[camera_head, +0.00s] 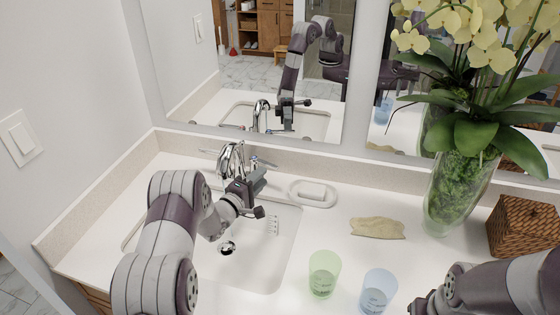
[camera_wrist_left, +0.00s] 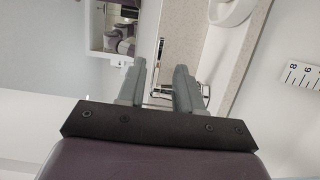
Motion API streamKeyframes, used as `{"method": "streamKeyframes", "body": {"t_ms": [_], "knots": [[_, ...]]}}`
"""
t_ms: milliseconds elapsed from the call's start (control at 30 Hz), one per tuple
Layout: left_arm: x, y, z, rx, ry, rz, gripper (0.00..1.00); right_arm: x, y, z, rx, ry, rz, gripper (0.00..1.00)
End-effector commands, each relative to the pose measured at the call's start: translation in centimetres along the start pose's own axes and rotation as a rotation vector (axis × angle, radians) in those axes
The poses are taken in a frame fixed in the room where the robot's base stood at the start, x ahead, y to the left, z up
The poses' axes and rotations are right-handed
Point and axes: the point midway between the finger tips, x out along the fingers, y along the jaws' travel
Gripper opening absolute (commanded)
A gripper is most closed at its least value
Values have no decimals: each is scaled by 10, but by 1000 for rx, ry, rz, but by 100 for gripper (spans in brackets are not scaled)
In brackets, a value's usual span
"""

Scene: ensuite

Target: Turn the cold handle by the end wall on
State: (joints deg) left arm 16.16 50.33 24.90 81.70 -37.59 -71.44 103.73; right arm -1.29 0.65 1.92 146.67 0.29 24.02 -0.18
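The chrome faucet (camera_head: 230,158) stands at the back of the white sink (camera_head: 262,270), near the left end wall. A small handle with a bluish mark (camera_head: 253,162) shows just right of the spout, partly behind my left gripper. My left gripper (camera_head: 260,194) is over the sink's back right part, in front of the faucet. In the left wrist view its two grey fingers (camera_wrist_left: 160,88) are apart with nothing held, and a bit of chrome (camera_wrist_left: 205,92) shows beside the right finger. Contact with the handle cannot be told. My right gripper (camera_head: 425,302) is at the bottom right, mostly out of frame.
A green cup (camera_head: 323,274) and a blue cup (camera_head: 377,291) stand in front. A flower vase (camera_head: 455,195) and wicker box (camera_head: 522,228) are further right. A mirror (camera_head: 270,80) is behind.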

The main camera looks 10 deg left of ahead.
Motion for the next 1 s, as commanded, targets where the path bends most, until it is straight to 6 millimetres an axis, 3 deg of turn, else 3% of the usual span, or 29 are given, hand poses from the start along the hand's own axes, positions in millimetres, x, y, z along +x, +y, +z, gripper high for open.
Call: {"method": "streamKeyframes", "body": {"t_ms": [200,400,800,833,933,1000], "knots": [[52,1,0,0,-1,1,35,-8,0,-1,0,1,0,43],[84,0,0,-1,0,0,35,-10,0,-1,0,0,0,43],[96,0,0,-2,1,-2,35,-10,0,-1,0,0,0,43],[96,0,0,-2,1,-2,32,-10,0,-1,0,1,0,43],[96,0,0,-2,1,-2,0,-10,0,-1,0,0,0,43],[96,0,0,-2,1,-2,0,-10,0,-1,0,0,0,43]]}}
